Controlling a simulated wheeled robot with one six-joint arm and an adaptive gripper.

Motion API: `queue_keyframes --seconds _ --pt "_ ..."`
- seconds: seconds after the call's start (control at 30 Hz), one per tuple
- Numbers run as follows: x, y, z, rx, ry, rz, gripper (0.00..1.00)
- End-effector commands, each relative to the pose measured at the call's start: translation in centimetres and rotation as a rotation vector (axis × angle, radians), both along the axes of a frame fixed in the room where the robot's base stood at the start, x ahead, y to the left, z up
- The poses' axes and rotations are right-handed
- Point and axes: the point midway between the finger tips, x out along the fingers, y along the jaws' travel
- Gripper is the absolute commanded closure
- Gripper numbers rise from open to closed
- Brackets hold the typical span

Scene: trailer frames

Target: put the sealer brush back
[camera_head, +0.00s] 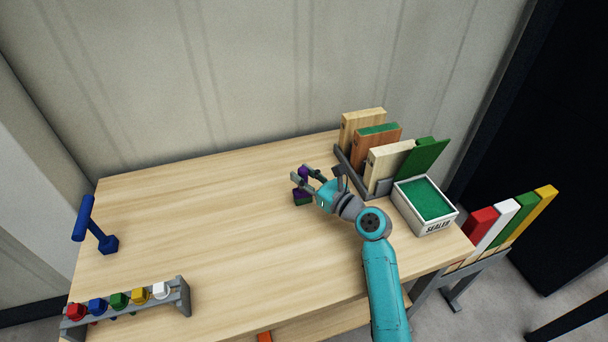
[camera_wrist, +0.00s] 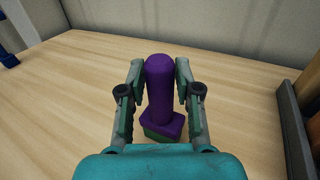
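The brush, with a purple handle and a purple block with a green underside, stands near the middle of the table (camera_head: 190,225), its handle (camera_wrist: 162,88) upright in the wrist view. In the head view its block (camera_head: 302,196) shows below my fingers. My gripper (camera_head: 307,180) has one finger on each side of the handle. In the wrist view my gripper's tips (camera_wrist: 161,66) lie close beside it; whether they press on it I cannot tell. A white box (camera_head: 432,226) marked SEALER, with a green top surface (camera_head: 425,198), stands at the table's right, behind my arm.
A grey rack (camera_head: 343,158) with several wooden boards and a green panel (camera_head: 420,160) stands behind the box. A grey holder (camera_head: 183,295) with several coloured knobs is at front left, a blue T-shaped tool (camera_head: 88,222) at left. Coloured panels (camera_head: 505,222) stand off the right edge. The table's middle left is clear.

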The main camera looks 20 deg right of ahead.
Motion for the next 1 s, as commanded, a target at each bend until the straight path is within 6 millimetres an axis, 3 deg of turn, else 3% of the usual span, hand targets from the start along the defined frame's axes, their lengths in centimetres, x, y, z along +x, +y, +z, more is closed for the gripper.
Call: queue_keyframes --seconds 0.47,1.0 --pt "-0.4 -0.3 0.3 0.000 0.000 -0.001 0.48" --pt "-9.0 -4.5 0.3 0.001 0.000 -0.003 0.48"
